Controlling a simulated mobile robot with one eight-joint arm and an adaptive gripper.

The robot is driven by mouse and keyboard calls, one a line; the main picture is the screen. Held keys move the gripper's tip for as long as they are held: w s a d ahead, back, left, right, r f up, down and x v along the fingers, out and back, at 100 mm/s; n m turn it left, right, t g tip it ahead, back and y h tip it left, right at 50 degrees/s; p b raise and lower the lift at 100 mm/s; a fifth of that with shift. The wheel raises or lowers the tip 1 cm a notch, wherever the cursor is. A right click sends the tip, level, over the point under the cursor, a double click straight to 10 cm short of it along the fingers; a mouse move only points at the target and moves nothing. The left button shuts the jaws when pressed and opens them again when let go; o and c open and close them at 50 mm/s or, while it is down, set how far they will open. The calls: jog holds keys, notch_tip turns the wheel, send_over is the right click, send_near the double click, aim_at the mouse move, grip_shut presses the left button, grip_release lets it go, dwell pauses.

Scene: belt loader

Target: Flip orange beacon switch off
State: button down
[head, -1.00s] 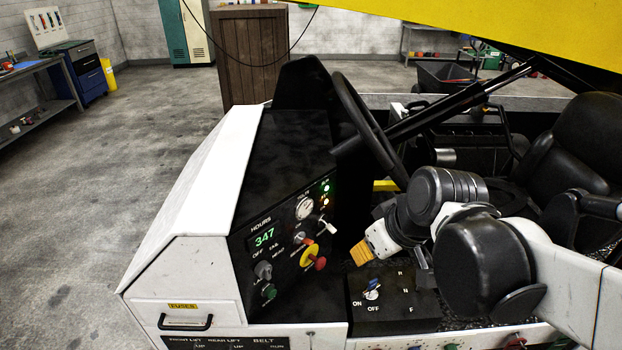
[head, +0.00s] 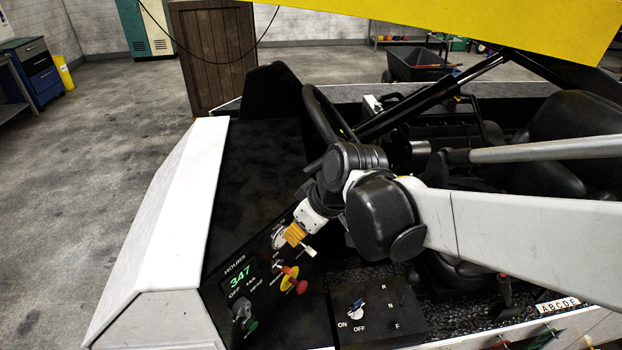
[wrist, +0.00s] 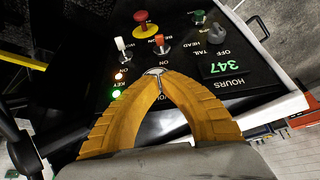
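The orange beacon switch (wrist: 161,42) is a small toggle on the black dash panel, just beyond my fingertips in the wrist view. In the head view the orange switch (head: 289,270) shows beside the yellow-ringed red button. Which way its lever leans is hard to tell. My gripper (wrist: 155,73) has yellow-orange fingers whose tips meet, with nothing visibly held. In the head view my gripper (head: 294,234) is at the panel's upper right, over the volts gauge and close to the orange switch. Contact with the switch is not visible.
A white toggle (wrist: 122,46) and a red button (wrist: 145,17) flank the switch. A grey knob (wrist: 217,34) and green knob (wrist: 199,17) lie to the right. The steering wheel (head: 325,115) rises behind my gripper. A blue-white toggle (head: 356,308) sits on the lower box.

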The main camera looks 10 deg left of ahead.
jog(key=b, duration=0.2)
send_over(285, 269)
jog(key=w, duration=0.1)
notch_tip(285, 269, down, 8)
jog(key=shift+w, duration=0.1)
jog(key=shift+s+d+f, duration=0.15)
jog(key=shift+d+f, duration=0.05)
jog(key=shift+f, duration=0.35)
jog(key=shift+s+d+f, duration=0.1)
jog(key=shift+d+f, duration=0.05)
jog(key=shift+f, duration=0.4)
jog(key=shift+s+d+f, duration=0.1)
jog(key=shift+d+f, duration=0.05)
jog(key=shift+f, duration=0.35)
